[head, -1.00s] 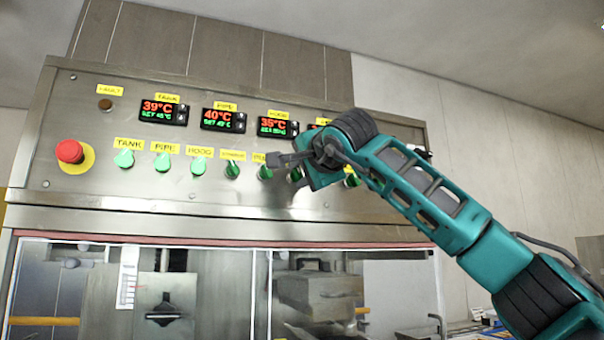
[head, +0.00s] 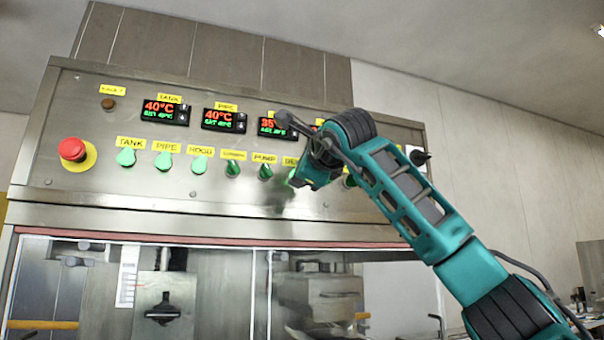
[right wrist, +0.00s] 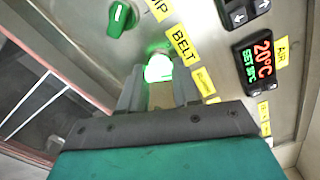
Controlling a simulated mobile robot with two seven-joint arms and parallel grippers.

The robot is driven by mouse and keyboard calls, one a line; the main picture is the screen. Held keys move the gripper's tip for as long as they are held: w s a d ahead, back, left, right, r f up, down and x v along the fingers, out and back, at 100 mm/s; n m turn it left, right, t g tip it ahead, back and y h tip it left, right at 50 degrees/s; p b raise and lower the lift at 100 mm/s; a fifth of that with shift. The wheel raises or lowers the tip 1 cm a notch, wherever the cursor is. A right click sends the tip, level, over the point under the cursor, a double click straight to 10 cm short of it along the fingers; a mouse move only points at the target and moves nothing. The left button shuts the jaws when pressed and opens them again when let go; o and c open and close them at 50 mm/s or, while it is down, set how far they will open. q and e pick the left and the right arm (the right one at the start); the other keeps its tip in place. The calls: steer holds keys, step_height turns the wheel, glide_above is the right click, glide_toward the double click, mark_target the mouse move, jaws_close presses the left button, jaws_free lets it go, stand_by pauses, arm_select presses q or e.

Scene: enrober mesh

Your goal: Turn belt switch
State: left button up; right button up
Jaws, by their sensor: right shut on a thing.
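The belt switch (right wrist: 158,68) is a knob glowing bright green-white beside the yellow BELT label (right wrist: 183,45) in the right wrist view. In the head view it shows as a sliver of green (head: 292,177) on the machine's sloped panel, mostly behind my gripper. My right gripper (right wrist: 158,92) has its two grey fingers on either side of the knob and is shut on it. In the head view the gripper (head: 303,183) is at the panel, with its wrist hiding the switches behind it. The knob's exact angle is hidden by glare. My left gripper is not in view.
Other green switches, such as PUMP (head: 265,172) and HOOD (head: 199,165), line the same row to the left. A red emergency button (head: 72,150) is at the far left. Temperature displays (head: 223,120) sit above. Below is a glazed enclosure (head: 215,285).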

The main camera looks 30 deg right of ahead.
steer(key=shift+m, duration=0.9)
steer(key=o, duration=1.1)
steer(key=shift+c, duration=0.2)
arm_select(q)
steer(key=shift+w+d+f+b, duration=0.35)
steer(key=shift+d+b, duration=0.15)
steer(key=shift+b, duration=0.6)
arm_select(e)
steer(key=v, duration=1.3)
steer(key=shift+d, duration=0.1)
